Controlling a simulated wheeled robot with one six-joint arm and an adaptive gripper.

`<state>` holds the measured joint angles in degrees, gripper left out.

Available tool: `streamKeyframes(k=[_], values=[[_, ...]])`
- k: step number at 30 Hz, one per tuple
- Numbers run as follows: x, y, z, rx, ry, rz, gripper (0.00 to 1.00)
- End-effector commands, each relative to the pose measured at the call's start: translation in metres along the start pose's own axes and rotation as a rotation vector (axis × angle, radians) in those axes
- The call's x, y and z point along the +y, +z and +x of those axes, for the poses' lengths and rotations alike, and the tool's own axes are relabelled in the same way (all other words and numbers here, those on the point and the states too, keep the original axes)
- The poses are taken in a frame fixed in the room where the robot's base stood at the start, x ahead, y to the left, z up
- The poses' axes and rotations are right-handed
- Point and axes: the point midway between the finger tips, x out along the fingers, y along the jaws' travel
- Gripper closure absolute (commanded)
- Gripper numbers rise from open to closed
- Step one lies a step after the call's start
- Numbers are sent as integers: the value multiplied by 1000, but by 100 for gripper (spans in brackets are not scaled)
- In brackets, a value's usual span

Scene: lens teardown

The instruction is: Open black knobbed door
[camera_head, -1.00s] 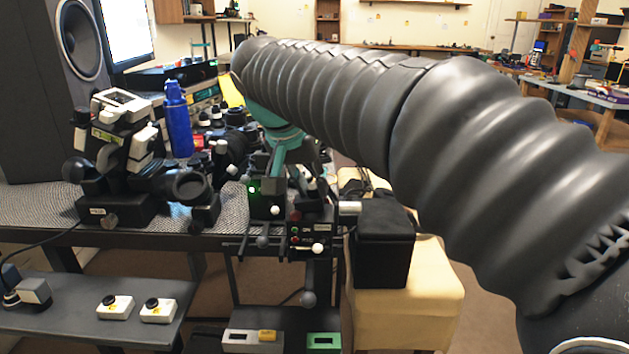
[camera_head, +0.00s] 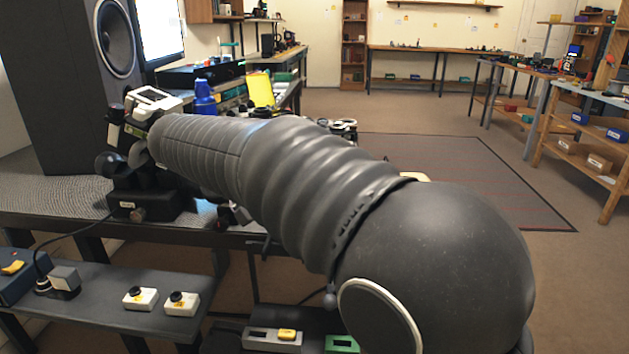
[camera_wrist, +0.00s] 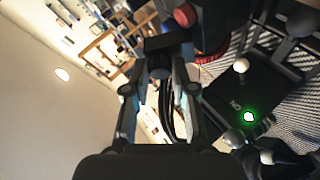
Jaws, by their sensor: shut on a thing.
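My gripper (camera_wrist: 160,72) shows in the wrist view, its two fingers closing in on a dark block-like part (camera_wrist: 168,42) at the tips. I cannot tell whether this part is the door's knob. A black panel (camera_wrist: 222,92) lies to the right of the fingers, with a white ball knob (camera_wrist: 241,66) and a green-lit button (camera_wrist: 249,116). Which surface is the black knobbed door is not clear. In the head view my arm covers the gripper and what it holds.
A black device with white parts (camera_head: 150,100) stands on the bench at left, near a blue bottle (camera_head: 204,98) and a speaker (camera_head: 115,35). A lower shelf holds two white button boxes (camera_head: 140,299). A red knob (camera_wrist: 185,15) is near the fingertips. Open floor (camera_head: 420,118) lies beyond.

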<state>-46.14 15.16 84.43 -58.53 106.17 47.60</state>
Motion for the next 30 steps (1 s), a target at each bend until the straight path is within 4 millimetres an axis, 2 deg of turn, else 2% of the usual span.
streamKeyframes(k=[21,22,24,30], values=[[-4,0,-2,19,66,-29,100],[-4,0,-2,19,65,-29,68],[-4,0,-2,19,65,-28,50],[-4,0,-2,19,65,-28,49]])
